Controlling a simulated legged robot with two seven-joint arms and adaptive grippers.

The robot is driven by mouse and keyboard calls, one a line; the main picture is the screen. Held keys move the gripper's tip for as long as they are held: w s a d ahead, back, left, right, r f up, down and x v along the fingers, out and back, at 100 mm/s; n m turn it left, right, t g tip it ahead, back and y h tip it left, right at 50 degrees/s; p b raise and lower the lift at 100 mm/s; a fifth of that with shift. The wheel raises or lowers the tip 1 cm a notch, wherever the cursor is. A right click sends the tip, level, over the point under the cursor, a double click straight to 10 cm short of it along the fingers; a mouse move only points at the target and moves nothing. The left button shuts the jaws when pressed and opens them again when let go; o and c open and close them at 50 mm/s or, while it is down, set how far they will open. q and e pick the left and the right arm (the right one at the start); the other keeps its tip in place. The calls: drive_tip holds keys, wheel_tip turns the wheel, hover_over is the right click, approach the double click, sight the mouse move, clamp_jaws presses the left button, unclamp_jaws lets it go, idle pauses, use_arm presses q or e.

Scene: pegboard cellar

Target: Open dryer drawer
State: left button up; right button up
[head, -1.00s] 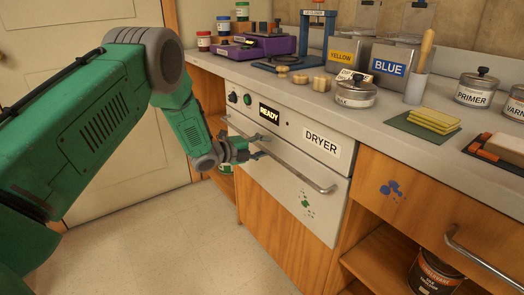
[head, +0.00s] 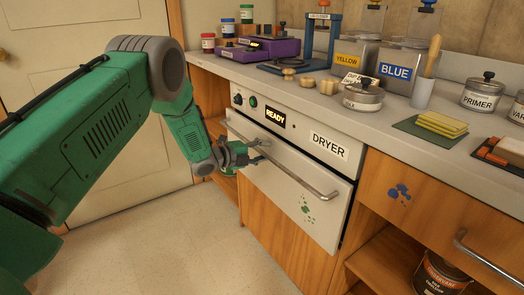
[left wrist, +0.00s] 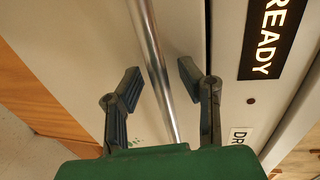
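The white dryer drawer (head: 290,185) is below a panel with a lit READY display (head: 275,117) and a DRYER label (head: 328,146). Its front looks shut, with a thin dark seam above it. A long metal handle bar (head: 302,175) runs across the front. My left gripper (head: 257,153) is at the left part of this bar. In the left wrist view, its two fingers (left wrist: 159,80) are apart, one on each side of the handle bar (left wrist: 153,50). Gaps show between the bar and both fingertips. My right gripper is not in view.
The counter above holds a purple device (head: 258,48), a YELLOW tin (head: 350,58), a BLUE tin (head: 400,70), a lidded pot (head: 362,95) and yellow pads (head: 442,123). A wooden drawer (head: 415,195) adjoins at right. The floor (head: 190,245) in front is clear.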

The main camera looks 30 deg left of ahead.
use_arm(q)
drive_tip(key=shift+r, duration=0.1)
drive_tip(key=shift+s+a+r, duration=0.1)
drive_tip(key=shift+s, duration=0.2)
drive_tip(key=v, duration=1.1)
drive_tip(key=shift+f, duration=0.2)
